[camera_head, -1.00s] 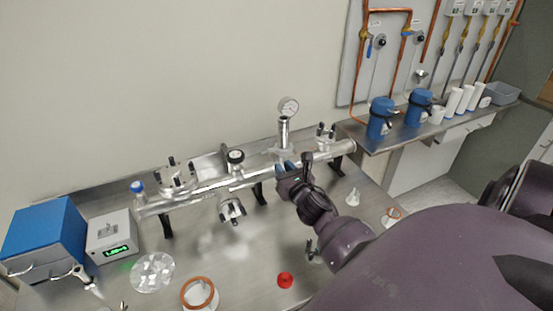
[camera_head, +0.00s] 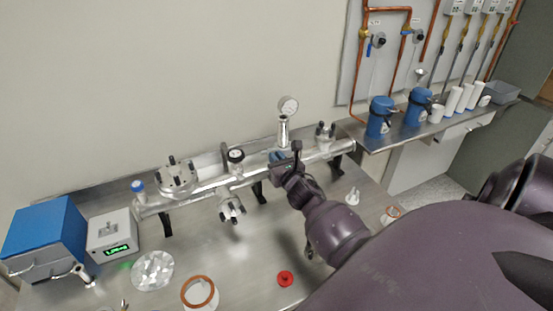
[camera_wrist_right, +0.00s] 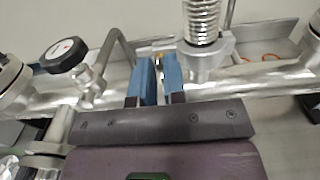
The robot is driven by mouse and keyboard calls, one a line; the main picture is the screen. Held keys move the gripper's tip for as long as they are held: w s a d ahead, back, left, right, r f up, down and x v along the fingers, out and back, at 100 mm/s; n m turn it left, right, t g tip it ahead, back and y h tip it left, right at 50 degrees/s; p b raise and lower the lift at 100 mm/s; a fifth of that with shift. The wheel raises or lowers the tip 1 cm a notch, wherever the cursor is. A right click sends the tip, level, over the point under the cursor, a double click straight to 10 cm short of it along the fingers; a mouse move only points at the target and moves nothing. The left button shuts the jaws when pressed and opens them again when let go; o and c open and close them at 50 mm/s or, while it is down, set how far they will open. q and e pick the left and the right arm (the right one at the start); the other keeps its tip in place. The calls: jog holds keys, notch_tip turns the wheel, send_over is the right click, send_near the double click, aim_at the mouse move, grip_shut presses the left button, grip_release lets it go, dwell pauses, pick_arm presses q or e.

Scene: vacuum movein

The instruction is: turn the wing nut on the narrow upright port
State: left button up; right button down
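The narrow upright port (camera_head: 283,132) rises from the long metal manifold tube and carries a round dial gauge (camera_head: 288,106). In the right wrist view its ribbed metal stem (camera_wrist_right: 201,22) and the clamp collar (camera_wrist_right: 205,62) at its foot show at top centre. A small brass-coloured piece (camera_wrist_right: 158,62), which may be the wing nut, shows just left of the collar. My right gripper (camera_head: 279,157) is at the clamp, its two blue fingers on either side of the brass piece with a narrow gap between them. I cannot tell if they touch it. My left gripper is out of view.
The manifold tube (camera_head: 207,187) runs across the bench with other clamped ports. A black-knobbed valve (camera_head: 236,156) stands left of the port. A bent metal rod (camera_wrist_right: 124,50) is left of the fingers. A red cap (camera_head: 285,279) lies on the bench in front.

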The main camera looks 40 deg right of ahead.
jog(key=shift+m, duration=0.3)
jog(key=m, duration=1.1)
jog(key=m+p, duration=0.1)
jog(key=m, duration=1)
jog(key=m+p, duration=0.1)
jog(key=m, duration=1.1)
jog(key=shift+f, duration=0.35)
jog(key=shift+m, duration=0.3)
jog(key=c, duration=1.5)
grip_release()
